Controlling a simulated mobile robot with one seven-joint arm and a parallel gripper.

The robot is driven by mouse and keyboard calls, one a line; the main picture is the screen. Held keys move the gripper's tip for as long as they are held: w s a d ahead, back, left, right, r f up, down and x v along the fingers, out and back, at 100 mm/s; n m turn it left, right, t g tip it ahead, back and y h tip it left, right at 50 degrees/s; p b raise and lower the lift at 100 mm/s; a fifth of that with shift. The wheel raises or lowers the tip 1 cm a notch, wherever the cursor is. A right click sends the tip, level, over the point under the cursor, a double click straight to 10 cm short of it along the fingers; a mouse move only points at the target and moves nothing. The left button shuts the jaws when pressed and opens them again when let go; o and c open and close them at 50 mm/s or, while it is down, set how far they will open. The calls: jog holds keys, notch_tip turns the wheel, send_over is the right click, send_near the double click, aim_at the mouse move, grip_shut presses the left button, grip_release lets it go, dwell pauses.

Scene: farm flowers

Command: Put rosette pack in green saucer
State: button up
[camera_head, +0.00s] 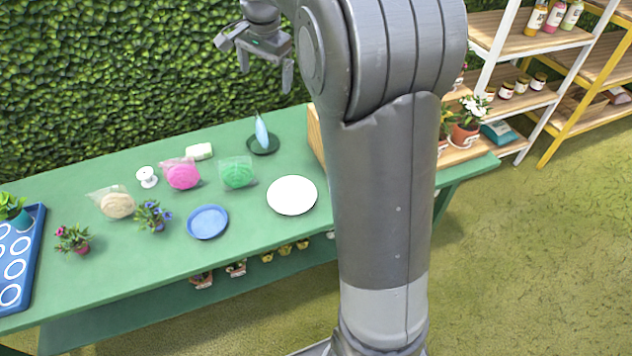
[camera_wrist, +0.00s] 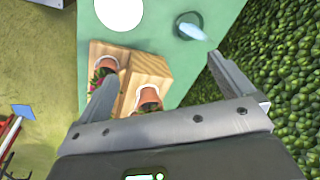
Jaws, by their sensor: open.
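A dark green saucer (camera_head: 254,148) lies on the green table near its back edge. A pale blue pack (camera_head: 262,132) stands upright in it; I cannot make out whether it is the rosette pack. In the wrist view, the saucer (camera_wrist: 178,20) and the pale blue pack (camera_wrist: 192,32) show at the top, beyond the right finger. My gripper (camera_head: 266,74) is open and empty, raised well above the table, in front of the hedge in the head view.
Beige (camera_head: 117,204), pink (camera_head: 181,175) and green (camera_head: 237,174) packs lie on the table. A white plate (camera_head: 292,195), blue saucer (camera_head: 208,222), white spool (camera_head: 147,177) and potted flowers (camera_head: 153,216) are nearby. A wooden stand (camera_wrist: 158,70) with pots is below my gripper.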

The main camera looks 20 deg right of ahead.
jog(key=s+r+n+t, duration=0.25)
jog(key=s+n, duration=0.35)
jog(key=s, duration=1.3)
jog(key=s+f+n, duration=0.2)
jog(key=s, duration=0.5)
jog(key=s+a+f+n, duration=0.1)
jog(key=s+f+n, duration=0.1)
jog(key=s, duration=0.5)
jog(key=shift+f+n+t, duration=0.35)
jog(key=shift+f+n, duration=0.05)
jog(key=shift+f, duration=0.2)
jog(key=c, duration=1)
jog(key=shift+c, duration=0.2)
jog(key=shift+r, duration=0.1)
